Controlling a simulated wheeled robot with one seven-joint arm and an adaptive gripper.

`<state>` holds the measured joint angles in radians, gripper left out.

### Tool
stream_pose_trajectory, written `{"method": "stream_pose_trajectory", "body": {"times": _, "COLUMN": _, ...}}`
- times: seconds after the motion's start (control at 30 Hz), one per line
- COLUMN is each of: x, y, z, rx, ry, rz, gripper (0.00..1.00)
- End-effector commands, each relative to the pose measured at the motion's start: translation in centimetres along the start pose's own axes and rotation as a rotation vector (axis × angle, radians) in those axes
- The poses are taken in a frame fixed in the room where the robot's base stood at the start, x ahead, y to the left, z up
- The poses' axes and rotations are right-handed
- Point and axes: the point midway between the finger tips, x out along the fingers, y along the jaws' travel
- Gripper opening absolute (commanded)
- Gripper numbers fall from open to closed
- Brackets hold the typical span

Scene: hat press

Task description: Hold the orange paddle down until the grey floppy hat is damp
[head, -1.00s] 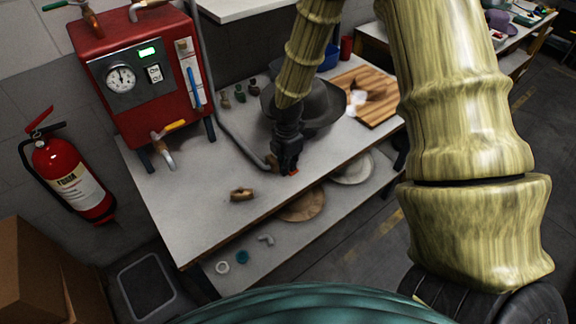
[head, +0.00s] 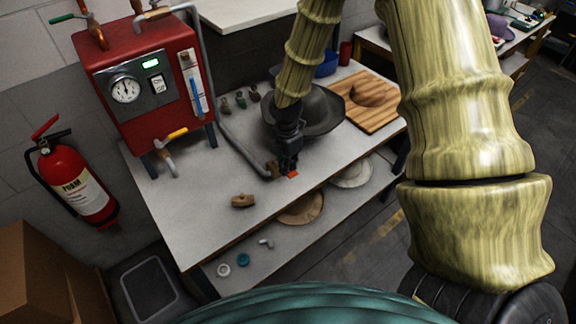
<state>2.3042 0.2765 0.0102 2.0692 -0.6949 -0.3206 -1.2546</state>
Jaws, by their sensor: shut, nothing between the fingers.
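The grey floppy hat (head: 325,112) sits on the bench, partly hidden behind my arm. I cannot tell from its surface whether it is damp. The orange paddle (head: 293,174) shows as a small patch at the end of the grey pipe, near the bench's front edge. My gripper (head: 288,168) is shut and points down right at the paddle, covering most of it. Whether it presses the paddle down is hard to see.
A red boiler (head: 150,90) with a gauge and green display stands at left, its grey pipe (head: 235,140) running to the paddle. A wooden board (head: 372,112) with a brown piece lies at right. A small brown object (head: 243,201) lies on the bench (head: 195,215). A fire extinguisher (head: 78,185) stands at far left.

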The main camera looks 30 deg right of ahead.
Motion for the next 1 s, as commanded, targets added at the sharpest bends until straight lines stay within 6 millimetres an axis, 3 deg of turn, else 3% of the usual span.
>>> {"method": "stream_pose_trajectory", "body": {"times": 1.0, "x": -10.4, "y": 0.6, "z": 0.0, "rx": -0.001, "ry": 0.0, "rz": 0.002, "gripper": 0.0}}
